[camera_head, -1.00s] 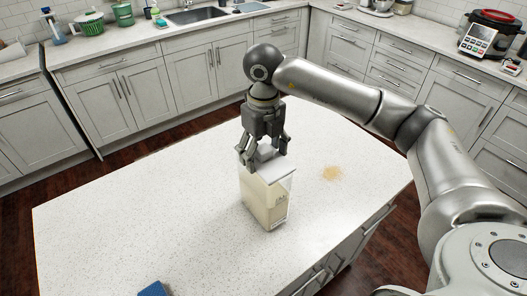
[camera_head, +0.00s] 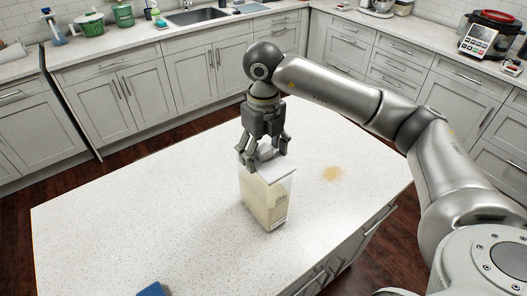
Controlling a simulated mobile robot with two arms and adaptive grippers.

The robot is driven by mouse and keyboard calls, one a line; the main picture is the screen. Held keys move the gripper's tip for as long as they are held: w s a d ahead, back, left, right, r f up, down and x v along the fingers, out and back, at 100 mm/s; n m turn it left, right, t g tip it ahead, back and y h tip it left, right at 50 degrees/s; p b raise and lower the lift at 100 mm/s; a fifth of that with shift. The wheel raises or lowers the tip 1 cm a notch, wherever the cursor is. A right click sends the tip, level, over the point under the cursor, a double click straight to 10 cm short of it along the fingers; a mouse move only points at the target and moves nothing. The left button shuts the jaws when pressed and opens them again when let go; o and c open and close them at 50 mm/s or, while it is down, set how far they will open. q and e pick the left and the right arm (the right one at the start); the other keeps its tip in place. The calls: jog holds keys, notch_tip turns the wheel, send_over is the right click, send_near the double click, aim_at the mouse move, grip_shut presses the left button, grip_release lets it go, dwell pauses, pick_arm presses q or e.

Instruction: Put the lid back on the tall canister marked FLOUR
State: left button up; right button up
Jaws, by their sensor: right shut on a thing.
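The tall canister (camera_head: 262,203) is clear and boxy, with pale contents and small dark lettering too small to read. It stands upright on the white island counter. A pale lid (camera_head: 281,169) lies at the canister's top. My right gripper (camera_head: 264,155) points down over it and is shut on the lid's raised middle part, which the fingers partly hide. I cannot tell whether the lid is fully seated on the rim. My left gripper is out of view.
The white island counter (camera_head: 130,215) is mostly clear. The back counters hold a sink (camera_head: 201,16), green pots (camera_head: 90,24) and a red-lidded cooker (camera_head: 490,35).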

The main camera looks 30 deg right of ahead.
jog(key=shift+f+b, duration=0.65)
jog(key=shift+b, duration=0.25)
dwell(0.6)
jog(key=o, duration=1.1)
jog(key=shift+o, duration=0.3)
jog(key=shift+r+p, duration=2.05)
jog(key=shift+r, duration=1.5)
jog(key=shift+s+f, duration=0.1)
